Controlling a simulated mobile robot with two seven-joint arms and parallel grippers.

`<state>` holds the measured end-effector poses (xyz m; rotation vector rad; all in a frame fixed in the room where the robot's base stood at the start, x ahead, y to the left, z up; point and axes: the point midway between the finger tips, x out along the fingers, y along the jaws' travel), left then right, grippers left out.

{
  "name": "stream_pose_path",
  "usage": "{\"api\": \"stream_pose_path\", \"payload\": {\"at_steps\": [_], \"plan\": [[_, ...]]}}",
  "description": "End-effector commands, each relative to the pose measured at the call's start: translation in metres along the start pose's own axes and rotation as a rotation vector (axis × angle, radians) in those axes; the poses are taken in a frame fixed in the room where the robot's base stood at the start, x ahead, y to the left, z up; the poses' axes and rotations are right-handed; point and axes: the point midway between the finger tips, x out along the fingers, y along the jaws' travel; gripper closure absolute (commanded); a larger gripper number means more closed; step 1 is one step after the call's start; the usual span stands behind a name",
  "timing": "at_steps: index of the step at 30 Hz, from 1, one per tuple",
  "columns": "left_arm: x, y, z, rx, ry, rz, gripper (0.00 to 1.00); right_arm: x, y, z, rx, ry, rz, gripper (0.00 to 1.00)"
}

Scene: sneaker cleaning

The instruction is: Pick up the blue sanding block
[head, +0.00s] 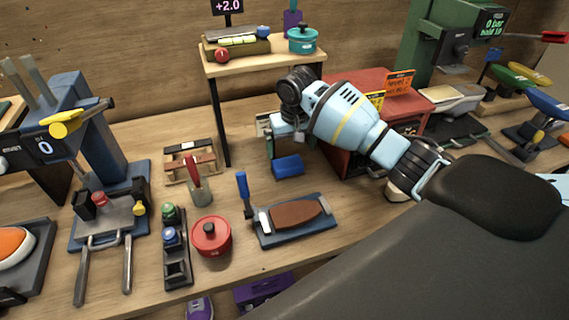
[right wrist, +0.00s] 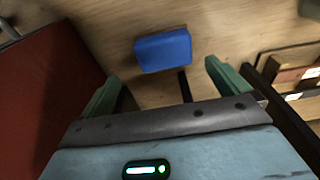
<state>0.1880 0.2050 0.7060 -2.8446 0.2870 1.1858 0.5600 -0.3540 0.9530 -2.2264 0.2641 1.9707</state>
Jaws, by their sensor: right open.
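The blue sanding block (head: 288,166) lies on the wooden workbench, left of the red box and behind the mat with the brown sole-shaped piece. It also shows in the right wrist view (right wrist: 163,51), just beyond the fingertips and lying between their lines. My right gripper (head: 287,145) is open and empty, just behind and above the block in the head view. In the right wrist view its two green fingers (right wrist: 163,82) stand wide apart, with nothing between them. My left gripper is not in view.
A red box (head: 348,160) stands close on the right of my right gripper. A small raised shelf (head: 262,62) with a dark leg is at its left. A blue mat (head: 310,232), a red pot (head: 210,236) and a wooden tray (head: 178,178) lie nearby. Bare bench surrounds the block.

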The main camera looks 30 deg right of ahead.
Motion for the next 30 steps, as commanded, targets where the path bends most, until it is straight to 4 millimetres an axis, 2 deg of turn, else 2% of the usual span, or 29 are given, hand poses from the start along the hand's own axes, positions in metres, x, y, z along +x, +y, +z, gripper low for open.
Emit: {"api": "stream_pose_path", "payload": {"at_steps": [6, 14, 21, 24, 30], "plan": [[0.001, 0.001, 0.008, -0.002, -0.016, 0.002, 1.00, 0.023, 0.000, 0.001, 0.000, -0.005, 0.002, 0.00], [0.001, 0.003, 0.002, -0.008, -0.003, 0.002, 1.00, 0.032, -0.002, 0.000, -0.001, -0.003, 0.001, 0.00], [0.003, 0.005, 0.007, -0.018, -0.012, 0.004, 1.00, 0.066, -0.006, 0.000, 0.000, -0.005, 0.002, 0.00], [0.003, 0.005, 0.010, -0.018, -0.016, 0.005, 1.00, 0.075, -0.006, 0.000, -0.001, -0.003, 0.002, 0.00], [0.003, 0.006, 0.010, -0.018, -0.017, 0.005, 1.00, 0.077, -0.007, -0.001, -0.001, 0.001, 0.001, 0.00]]}}
